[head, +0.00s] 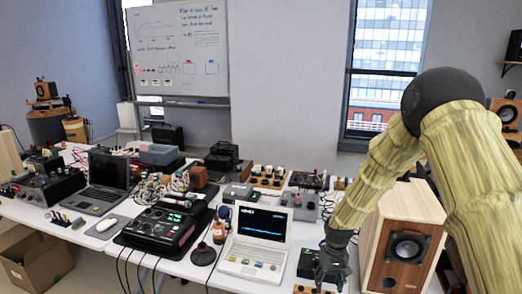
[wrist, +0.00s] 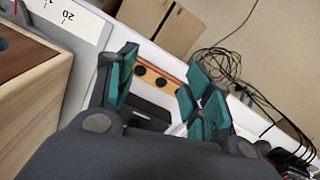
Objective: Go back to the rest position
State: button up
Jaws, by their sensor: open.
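My gripper (head: 332,268) is at the right front of the table in the head view, at the end of my yellow-sleeved arm. It is just left of the wooden speaker (head: 400,240) and right of the white laptop (head: 258,243). In the wrist view my gripper (wrist: 160,88) has its teal-padded fingers spread apart. Nothing is held between them. A wooden strip with dark round knobs (wrist: 160,78) lies beyond the fingers. The wooden speaker's side (wrist: 40,95) is close on the left in the wrist view.
A black mixer-like device (head: 165,228), a dark laptop (head: 100,182) and several instruments crowd the table. Black cables (wrist: 235,70) hang past the table's front edge. A cardboard box (head: 38,262) is on the floor at left. Free room lies above the table.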

jog(key=s+a+f, duration=0.1)
jog(key=s+f, duration=1)
jog(key=s, duration=0.1)
jog(key=s+f, duration=0.3)
jog(key=s, duration=0.8)
jog(key=s+d+f, duration=0.1)
jog(key=s+f, duration=0.2)
jog(key=s, duration=0.8)
jog(key=s+f+b, duration=0.1)
jog(key=s+f, duration=0.2)
jog(key=s, duration=0.8)
jog(key=shift+s+d+f, duration=0.15)
jog(key=shift+s+f, duration=0.05)
jog(key=shift+s, duration=0.15)
